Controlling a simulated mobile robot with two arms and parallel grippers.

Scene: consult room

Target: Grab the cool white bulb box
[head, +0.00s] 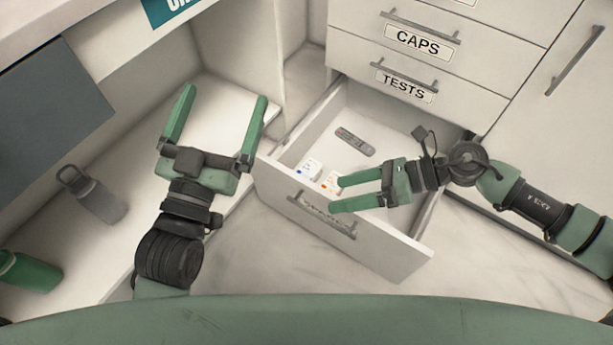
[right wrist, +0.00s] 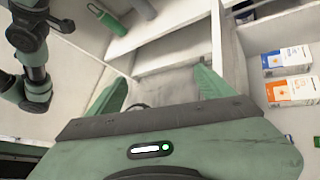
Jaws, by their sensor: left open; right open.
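Two small white boxes lie in the open drawer (head: 390,252), near its front left. One is a blue-marked box (head: 310,168); the other is an orange-marked box (head: 329,182), nearer my right gripper. Both show at the right edge of the right wrist view, the blue-marked box (right wrist: 286,61) above the orange-marked box (right wrist: 291,90). Their print is too small to read, so cool white cannot be confirmed. My right gripper (head: 338,195) is open and empty over the drawer's front, pointing left. My left gripper (head: 225,98) is open and empty, left of the drawer.
A grey bottle (head: 94,197) and a green bottle (head: 30,271) lie on the white surface at left. The floor before the drawer is clear.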

